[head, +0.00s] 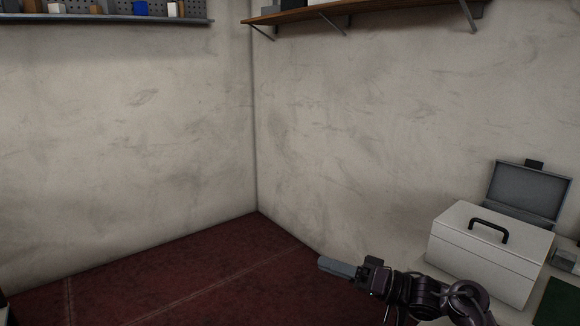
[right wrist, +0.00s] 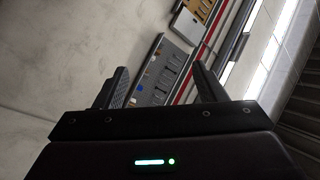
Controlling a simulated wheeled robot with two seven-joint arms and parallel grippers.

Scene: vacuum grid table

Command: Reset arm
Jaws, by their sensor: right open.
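My right gripper (head: 340,267) shows at the lower right of the head view, its fingers pointing left over the dark red floor. In the right wrist view its two fingers (right wrist: 157,88) stand wide apart, open, with nothing between them. That wrist view looks tilted toward a wall and ceiling area. My right arm (head: 435,292) comes in from the bottom right, in front of the white box. My left gripper is in neither view.
A white toolbox (head: 490,252) with a black handle stands at the right, with an open grey case (head: 528,190) behind it. A wooden shelf (head: 340,10) and a grey shelf (head: 120,18) with small items hang above. The red floor (head: 180,280) is clear.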

